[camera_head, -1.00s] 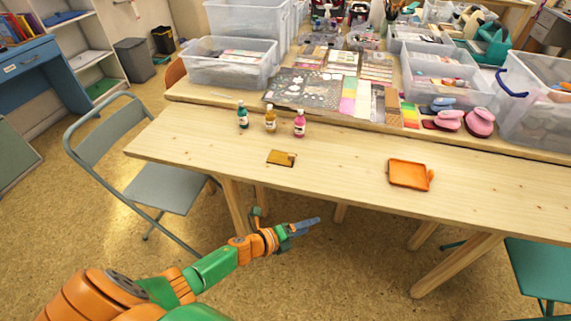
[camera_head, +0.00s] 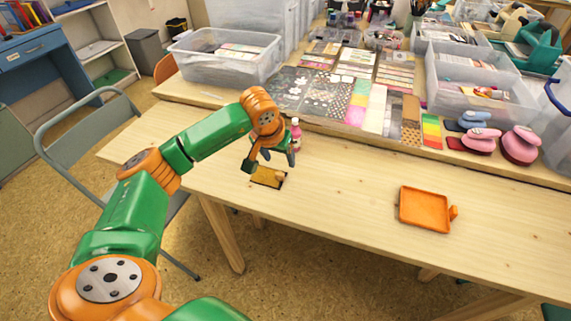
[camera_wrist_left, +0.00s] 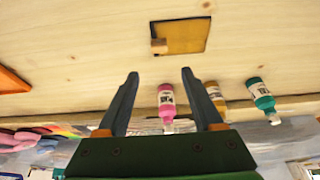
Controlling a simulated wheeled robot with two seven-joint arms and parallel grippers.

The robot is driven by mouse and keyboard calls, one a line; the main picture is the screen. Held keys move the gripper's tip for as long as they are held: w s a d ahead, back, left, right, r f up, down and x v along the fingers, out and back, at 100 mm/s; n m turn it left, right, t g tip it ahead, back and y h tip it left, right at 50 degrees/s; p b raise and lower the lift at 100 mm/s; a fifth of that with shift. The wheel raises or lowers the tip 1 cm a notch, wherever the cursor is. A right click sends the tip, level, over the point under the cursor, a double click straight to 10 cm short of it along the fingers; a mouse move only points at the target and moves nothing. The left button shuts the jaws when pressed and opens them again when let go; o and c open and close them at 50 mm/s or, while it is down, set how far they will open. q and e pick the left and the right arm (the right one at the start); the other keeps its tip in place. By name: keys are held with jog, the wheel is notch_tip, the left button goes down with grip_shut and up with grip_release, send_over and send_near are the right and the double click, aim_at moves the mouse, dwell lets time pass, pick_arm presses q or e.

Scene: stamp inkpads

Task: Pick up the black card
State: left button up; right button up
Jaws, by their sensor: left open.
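A small flat yellow-brown piece with a dark edge and a small block at one corner (camera_head: 268,178) lies on the table. It also shows in the left wrist view (camera_wrist_left: 182,36), ahead of the fingertips. No plain black card is clear to see; a dark sheet with pale patterns (camera_head: 287,86) lies on the raised back shelf. My left gripper (camera_head: 270,163) is open and empty, above the table near the yellow-brown piece. Its two fingers stand wide apart in the left wrist view (camera_wrist_left: 160,74). My right gripper is not in view.
A pink bottle (camera_head: 296,132) stands just behind my left gripper; amber (camera_wrist_left: 213,92) and green (camera_wrist_left: 260,94) bottles stand beside it. An orange tray (camera_head: 426,210) lies to the right. Clear bins (camera_head: 225,62) stand behind. The table between is bare.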

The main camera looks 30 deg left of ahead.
aim_at(279, 175)
pick_arm(q)
jog(key=shift+f, duration=0.45)
jog(key=shift+s+f+p, duration=0.2)
jog(key=shift+s+f, duration=0.15)
jog(key=shift+f, duration=0.3)
jog(key=shift+s+f+p, duration=0.2)
jog(key=shift+s+f, duration=0.1)
jog(key=shift+f, duration=0.3)
jog(key=x, duration=0.2)
jog(key=shift+w+f, duration=0.25)
jog(key=shift+f, duration=0.05)
jog(key=shift+w+f, duration=0.15)
jog(key=c, duration=0.6)
grip_shut()
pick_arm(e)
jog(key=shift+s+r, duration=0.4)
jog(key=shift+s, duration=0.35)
